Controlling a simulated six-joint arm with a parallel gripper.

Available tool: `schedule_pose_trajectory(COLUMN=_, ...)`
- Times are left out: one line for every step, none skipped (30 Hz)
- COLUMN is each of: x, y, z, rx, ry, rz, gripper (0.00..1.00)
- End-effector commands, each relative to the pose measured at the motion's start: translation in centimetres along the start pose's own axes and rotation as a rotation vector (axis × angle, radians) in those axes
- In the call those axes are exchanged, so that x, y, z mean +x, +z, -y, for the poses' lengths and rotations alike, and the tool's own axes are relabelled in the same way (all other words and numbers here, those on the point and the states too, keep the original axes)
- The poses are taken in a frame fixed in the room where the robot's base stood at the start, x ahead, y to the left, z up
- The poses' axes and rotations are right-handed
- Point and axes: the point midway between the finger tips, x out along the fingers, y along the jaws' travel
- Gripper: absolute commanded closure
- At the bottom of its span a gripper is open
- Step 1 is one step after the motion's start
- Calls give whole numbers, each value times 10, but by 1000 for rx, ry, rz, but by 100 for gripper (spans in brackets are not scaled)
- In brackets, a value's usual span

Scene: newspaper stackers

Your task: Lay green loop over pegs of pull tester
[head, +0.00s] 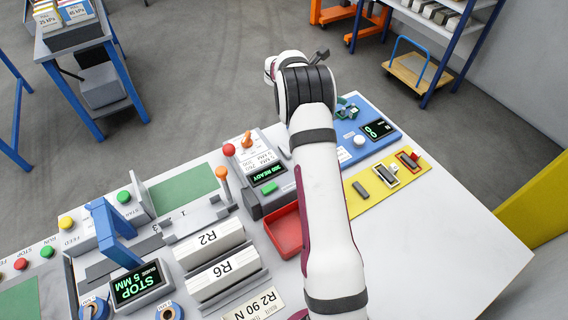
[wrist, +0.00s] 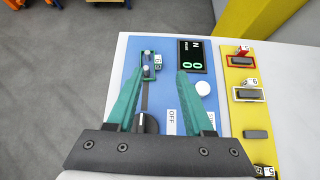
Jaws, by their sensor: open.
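The pull tester (head: 347,157) is a blue panel with a lit display (head: 378,129); it also shows in the wrist view (wrist: 190,129). A green loop (wrist: 142,76) with a white tag (wrist: 158,62) lies around two pale pegs (wrist: 146,69) at the tester's far left in the wrist view. The loop also shows in the head view (head: 347,108). I cannot tell how far down the pegs it sits. My gripper (wrist: 158,76) is open, its teal fingers apart above the tester, just short of the loop. My arm hides most of it in the head view.
A yellow board (head: 375,193) beside the tester holds dark blocks, with a red loop (wrist: 238,61) and a white loop (wrist: 247,100) around two of them. A white button (wrist: 203,88) and a dark knob (wrist: 147,123) are on the tester. A red tray (head: 284,232) stands nearby.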

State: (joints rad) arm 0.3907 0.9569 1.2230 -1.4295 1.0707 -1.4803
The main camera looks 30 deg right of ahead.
Motion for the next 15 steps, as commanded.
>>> schedule_pose_trajectory(x=-21, y=3, z=4, rx=82, ry=-3, rz=-27, gripper=48)
schedule_pose_trajectory(x=-39, y=3, z=10, rx=161, ry=-10, rz=-57, gripper=48)
schedule_pose_trajectory(x=-69, y=2, z=23, rx=295, ry=-31, rz=-107, gripper=48)
schedule_pose_trajectory(x=-95, y=-2, z=36, rx=410, ry=-54, rz=-154, gripper=48)
schedule_pose_trajectory(x=-123, y=-7, z=52, rx=534, ry=-85, rz=-203, gripper=48)
schedule_pose_trajectory(x=-160, y=-17, z=78, rx=702, ry=-138, rz=-271, gripper=48)
schedule_pose_trajectory(x=-187, y=-26, z=99, rx=827, ry=-188, rz=-322, gripper=48)
schedule_pose_trajectory(x=-213, y=-36, z=122, rx=950, ry=-248, rz=-371, gripper=48)
schedule_pose_trajectory(x=-246, y=-53, z=156, rx=1109, ry=-338, rz=-433, gripper=48)
schedule_pose_trajectory(x=-269, y=-66, z=182, rx=1220, ry=-415, rz=-476, gripper=48)
schedule_pose_trajectory(x=-290, y=-80, z=208, rx=1322, ry=-498, rz=-511, gripper=48)
schedule_pose_trajectory(x=-313, y=-98, z=240, rx=1442, ry=-611, rz=-548, gripper=48)
schedule_pose_trajectory(x=-327, y=-111, z=262, rx=1519, ry=-695, rz=-568, gripper=48)
schedule_pose_trajectory(x=-340, y=-123, z=282, rx=1582, ry=-775, rz=-581, gripper=48)
schedule_pose_trajectory(x=-352, y=-137, z=304, rx=1650, ry=-870, rz=-591, gripper=48)
